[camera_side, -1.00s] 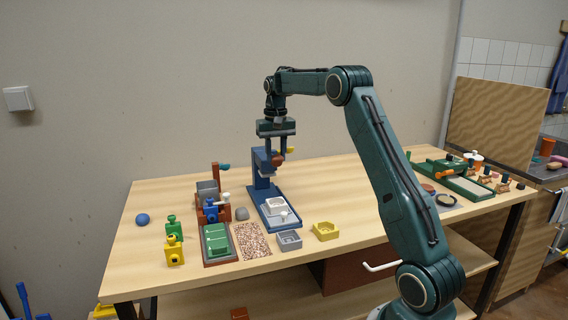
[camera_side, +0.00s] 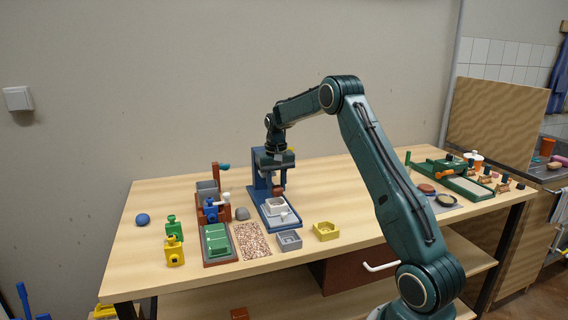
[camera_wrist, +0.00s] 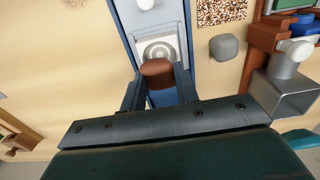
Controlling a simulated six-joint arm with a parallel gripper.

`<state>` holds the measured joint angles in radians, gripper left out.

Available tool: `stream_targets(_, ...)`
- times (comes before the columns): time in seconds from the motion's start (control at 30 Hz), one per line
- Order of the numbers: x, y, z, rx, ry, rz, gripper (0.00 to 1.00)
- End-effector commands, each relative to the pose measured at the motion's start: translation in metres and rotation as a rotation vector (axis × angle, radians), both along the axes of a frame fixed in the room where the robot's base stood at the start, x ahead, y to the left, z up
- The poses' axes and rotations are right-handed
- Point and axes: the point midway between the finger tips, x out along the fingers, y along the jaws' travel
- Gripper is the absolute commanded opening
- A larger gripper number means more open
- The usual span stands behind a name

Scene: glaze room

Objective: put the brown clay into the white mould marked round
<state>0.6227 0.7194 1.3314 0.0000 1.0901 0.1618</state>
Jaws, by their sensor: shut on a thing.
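My gripper (camera_side: 277,184) points down and is shut on the brown clay (camera_side: 278,190). The clay also shows between the fingers in the wrist view (camera_wrist: 157,68). The white mould (camera_side: 274,205) sits on the blue press (camera_side: 260,188), just below the clay. In the wrist view the mould (camera_wrist: 144,47) shows a round ringed hollow, partly covered by the clay. The clay appears over its near edge; I cannot tell whether they touch. I cannot read a mark on the mould.
A grey mould (camera_side: 289,240) and a yellow mould (camera_side: 326,232) stand in front of the press. A speckled mat (camera_side: 251,242) and a grey lump (camera_side: 242,213) lie to the left. The press's upright stands close behind my gripper. The table's middle right is clear.

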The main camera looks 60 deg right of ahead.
Motion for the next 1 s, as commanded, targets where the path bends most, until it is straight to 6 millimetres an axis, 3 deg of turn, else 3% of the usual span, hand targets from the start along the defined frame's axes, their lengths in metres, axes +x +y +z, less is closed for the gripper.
stream_targets(0.23,0.0,0.0,-0.027,0.001,0.001,0.0,0.07)
stream_targets(0.9,0.0,0.0,-0.036,0.001,0.001,0.0,0.07)
stream_targets(0.93,0.0,0.0,-0.036,0.001,0.001,0.0,0.32)
stream_targets(1.0,0.0,0.0,-0.036,0.001,0.001,0.0,0.46)
